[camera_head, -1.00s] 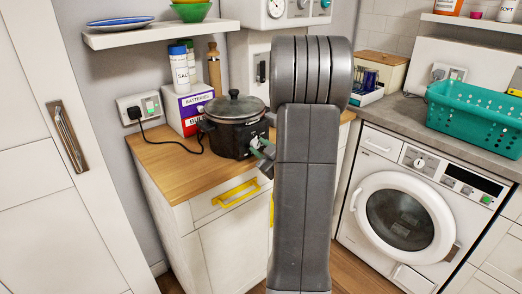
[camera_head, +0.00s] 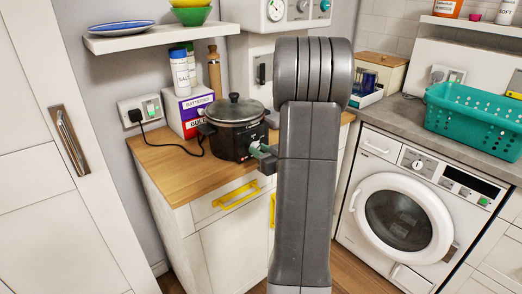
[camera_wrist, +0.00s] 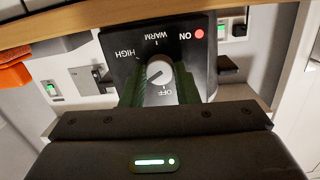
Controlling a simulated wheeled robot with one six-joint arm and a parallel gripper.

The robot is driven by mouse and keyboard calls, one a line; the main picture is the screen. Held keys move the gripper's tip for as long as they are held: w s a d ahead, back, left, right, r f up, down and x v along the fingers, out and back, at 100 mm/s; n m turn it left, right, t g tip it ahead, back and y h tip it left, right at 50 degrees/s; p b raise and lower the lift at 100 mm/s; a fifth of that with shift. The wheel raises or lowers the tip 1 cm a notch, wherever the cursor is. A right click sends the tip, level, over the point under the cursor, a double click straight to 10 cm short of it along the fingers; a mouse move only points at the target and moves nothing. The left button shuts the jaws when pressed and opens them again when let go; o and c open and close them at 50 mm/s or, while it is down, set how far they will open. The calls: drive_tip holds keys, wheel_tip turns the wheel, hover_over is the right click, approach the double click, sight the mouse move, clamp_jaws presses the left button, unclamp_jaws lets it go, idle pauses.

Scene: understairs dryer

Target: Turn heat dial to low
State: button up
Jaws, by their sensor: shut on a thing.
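A black slow cooker (camera_head: 230,130) with a dark lid stands on the wooden counter. Its control panel (camera_wrist: 125,45) fills the upper middle of the wrist view, with HIGH, WARM and OFF labels and a red light by ON. The white heat dial (camera_wrist: 160,75) has a dark pointer mark lying slantwise; its exact setting is unclear, and no LOW label is visible. My gripper (camera_wrist: 161,92) is shut on the dial, a finger on each side. In the head view my gripper (camera_head: 261,150) is at the cooker's front right, partly hidden by my arm.
A black cord runs to the wall socket (camera_head: 140,108). A yellow-handled drawer (camera_head: 236,194) is below. The counter's left front is clear.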

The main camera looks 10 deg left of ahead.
idle(0.3)
drive_tip(key=o, duration=1)
drive_tip(key=shift+c, duration=0.2)
drive_tip(key=shift+d, duration=0.1)
drive_tip(key=v, duration=1.3)
drive_tip(key=shift+s+d, duration=0.25)
drive_tip(key=shift+d, duration=0.05)
drive_tip(key=x, duration=1.4)
drive_tip(key=shift+s, duration=0.15)
